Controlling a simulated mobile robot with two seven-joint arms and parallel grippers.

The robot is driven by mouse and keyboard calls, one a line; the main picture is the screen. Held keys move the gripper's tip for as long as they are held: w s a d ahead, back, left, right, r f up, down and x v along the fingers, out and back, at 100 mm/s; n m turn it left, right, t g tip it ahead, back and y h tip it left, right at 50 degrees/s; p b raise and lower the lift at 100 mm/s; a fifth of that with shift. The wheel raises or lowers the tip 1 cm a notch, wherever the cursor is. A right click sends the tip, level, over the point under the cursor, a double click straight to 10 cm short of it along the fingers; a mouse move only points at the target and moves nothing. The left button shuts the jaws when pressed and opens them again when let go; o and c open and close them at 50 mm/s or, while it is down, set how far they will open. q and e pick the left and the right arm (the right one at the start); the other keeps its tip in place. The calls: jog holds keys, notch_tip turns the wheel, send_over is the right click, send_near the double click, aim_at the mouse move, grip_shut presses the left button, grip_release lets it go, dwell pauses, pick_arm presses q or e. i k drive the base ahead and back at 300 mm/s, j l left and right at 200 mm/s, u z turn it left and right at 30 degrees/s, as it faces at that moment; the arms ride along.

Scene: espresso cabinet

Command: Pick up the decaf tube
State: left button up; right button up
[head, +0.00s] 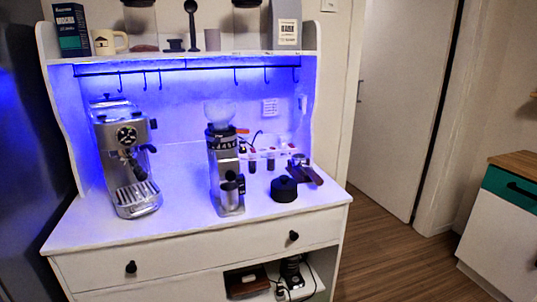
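A small white rack (262,154) stands on the cabinet's white counter, right of the grinder. It holds a few small dark tubes (271,164). Their labels are too small to read, so I cannot tell which one is the decaf tube. The right end of the rack is close to a portafilter with a dark handle (305,172). Neither of my grippers shows in the head view.
An espresso machine (128,155) stands at the counter's left. A grinder (225,170) stands mid-counter, and a round black object (284,190) sits in front of the rack. Empty hooks hang from a rail (190,68) under the shelf. The counter's front is clear.

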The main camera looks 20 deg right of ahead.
aim_at(271, 161)
jog(key=i+l, duration=0.3)
jog(key=l, duration=0.15)
jog(key=i+l, duration=0.35)
jog(key=l, duration=0.15)
jog(key=i+l, duration=0.3)
jog(key=l, duration=0.15)
